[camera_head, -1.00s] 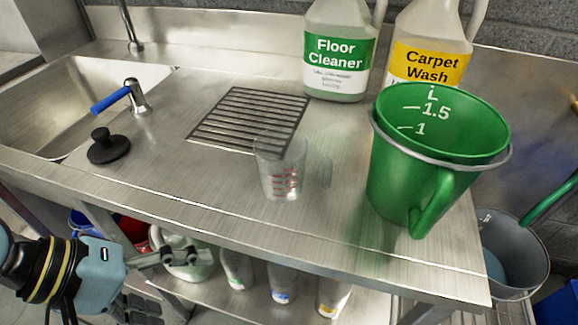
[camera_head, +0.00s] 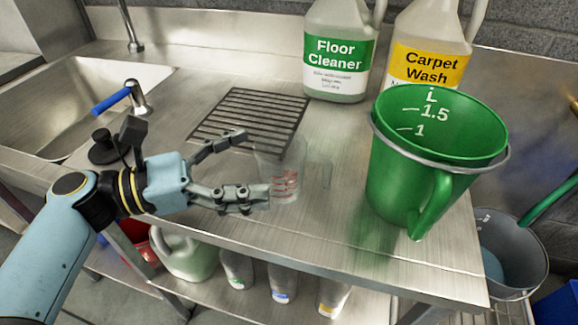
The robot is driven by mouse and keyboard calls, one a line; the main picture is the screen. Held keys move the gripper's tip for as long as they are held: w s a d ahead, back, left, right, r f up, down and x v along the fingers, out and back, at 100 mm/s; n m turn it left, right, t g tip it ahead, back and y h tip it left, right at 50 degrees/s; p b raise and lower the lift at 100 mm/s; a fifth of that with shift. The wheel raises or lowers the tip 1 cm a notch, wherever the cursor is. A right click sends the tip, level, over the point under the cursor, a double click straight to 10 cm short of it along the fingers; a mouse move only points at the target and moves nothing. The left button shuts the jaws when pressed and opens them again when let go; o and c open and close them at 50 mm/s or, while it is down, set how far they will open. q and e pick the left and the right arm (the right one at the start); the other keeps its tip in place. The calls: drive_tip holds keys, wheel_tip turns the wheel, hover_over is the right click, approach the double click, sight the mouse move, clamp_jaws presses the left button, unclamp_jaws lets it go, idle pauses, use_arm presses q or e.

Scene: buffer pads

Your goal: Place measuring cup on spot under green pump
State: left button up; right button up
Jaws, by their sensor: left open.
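The clear measuring cup (camera_head: 287,180) with red marks stands upright on the steel counter, its handle to the right. My left gripper (camera_head: 256,166) is open at the cup's left side, its fingers pointing right toward it. The lower fingertip overlaps the cup's left edge in the picture; I cannot tell whether it touches. My right gripper is not in view. I see no green pump. The green-labelled Floor Cleaner jug (camera_head: 338,55) stands at the back, its top cut off by the frame.
A large green jug (camera_head: 410,175) stands right of the cup. The Carpet Wash jug (camera_head: 432,58) is behind it. A dark slatted grate (camera_head: 250,118) lies behind the cup. The sink (camera_head: 60,100) and a black plug (camera_head: 102,146) are at left. The counter's front edge is close below.

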sight(303, 148)
use_arm(q)
drive_tip(key=x, duration=0.5)
drive_tip(key=shift+r, duration=0.3)
drive_tip(key=c, duration=1.2)
